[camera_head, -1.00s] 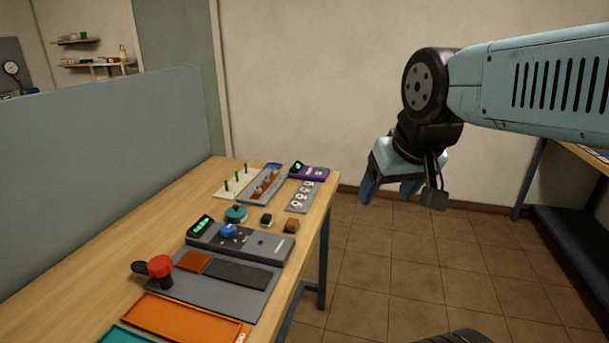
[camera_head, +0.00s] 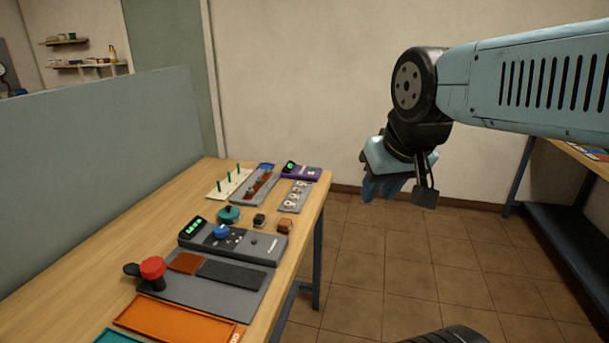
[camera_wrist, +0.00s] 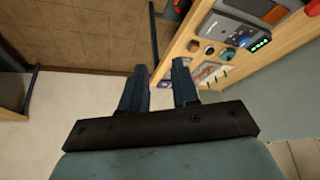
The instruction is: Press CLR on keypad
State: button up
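No key marked CLR can be read in either view. A small purple unit with a green display (camera_head: 300,171) sits at the far end of the wooden bench; it may be the keypad, but its keys are too small to tell. My gripper (camera_head: 379,190) hangs in the air to the right of the bench, pointing down and apart from everything. In the wrist view my gripper (camera_wrist: 160,82) has its two blue fingers apart with nothing between them.
On the bench (camera_head: 150,232) are a grey console with a blue knob (camera_head: 232,241), a red-topped lever (camera_head: 152,268), an orange tray (camera_head: 178,318) and a green round part (camera_head: 229,214). A grey partition (camera_head: 100,165) borders its left side. The tiled floor on the right is open.

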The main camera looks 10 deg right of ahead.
grip_shut()
dwell(1.1)
